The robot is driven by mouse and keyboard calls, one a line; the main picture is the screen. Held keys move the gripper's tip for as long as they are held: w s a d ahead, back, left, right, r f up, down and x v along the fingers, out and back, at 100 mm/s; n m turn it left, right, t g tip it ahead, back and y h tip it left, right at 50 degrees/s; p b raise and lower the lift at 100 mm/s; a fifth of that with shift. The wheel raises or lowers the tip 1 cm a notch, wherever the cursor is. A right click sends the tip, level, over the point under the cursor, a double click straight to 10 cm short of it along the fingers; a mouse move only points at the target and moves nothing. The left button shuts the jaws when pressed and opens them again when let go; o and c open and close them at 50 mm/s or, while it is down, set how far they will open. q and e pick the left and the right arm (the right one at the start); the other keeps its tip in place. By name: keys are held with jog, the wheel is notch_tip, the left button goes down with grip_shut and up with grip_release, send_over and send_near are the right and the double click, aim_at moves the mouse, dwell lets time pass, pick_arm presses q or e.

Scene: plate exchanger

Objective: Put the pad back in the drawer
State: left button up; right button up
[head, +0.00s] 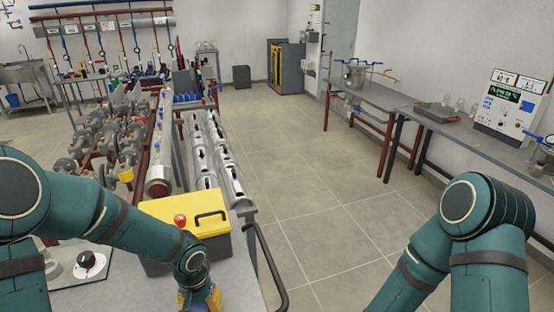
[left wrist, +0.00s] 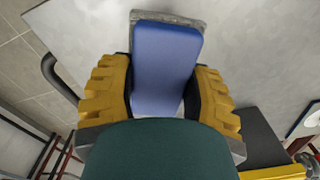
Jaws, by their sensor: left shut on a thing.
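A blue pad (left wrist: 166,60) with a grey rough-looking layer (left wrist: 170,17) at its far end is between the yellow fingers of my left gripper (left wrist: 163,75) in the left wrist view. The gripper is shut on the pad, above a light grey tabletop (left wrist: 265,45). In the head view my left gripper (head: 203,300) is at the bottom edge, just in front of a yellow-lidded box (head: 190,212); the pad is mostly hidden there. My right arm runs out of the bottom of the head view, and its gripper is not in view. I cannot make out a drawer in either view.
The yellow-lidded box has a black handle and a red knob on its lid. A dark rail (head: 270,268) borders the cart top on the right. Piping rigs (head: 105,140) stand beyond. Benches (head: 450,130) line the right wall, with clear floor (head: 310,190) between.

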pick_arm(q)
jog(key=shift+s+d+f+n, duration=0.1)
jog(key=shift+d+n, duration=0.05)
jog(key=shift+n, duration=0.55)
